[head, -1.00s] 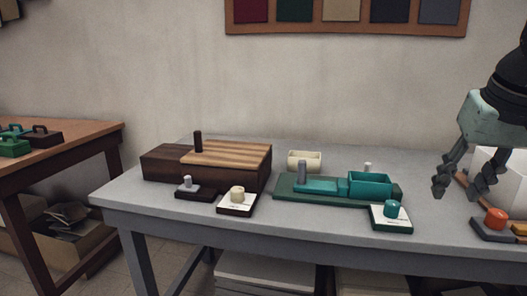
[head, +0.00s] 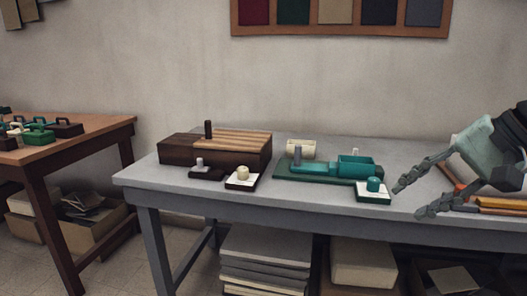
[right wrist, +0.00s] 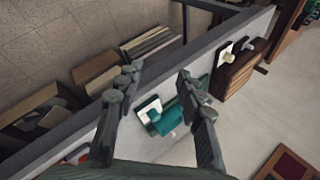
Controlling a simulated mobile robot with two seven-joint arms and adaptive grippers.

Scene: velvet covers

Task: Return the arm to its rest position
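My right gripper (head: 410,192) is at the right of the head view, over the right part of the grey table (head: 330,216). Its two fingers are spread apart with nothing between them. In the right wrist view its open fingers (right wrist: 157,95) show above the table edge, with a teal box (right wrist: 190,97) beyond them. Part of the table's right end is hidden behind the gripper. My left gripper does not show.
A small teal knob on a white card (head: 374,186) is near the right fingers. A brown table (head: 90,130) stands at the left.

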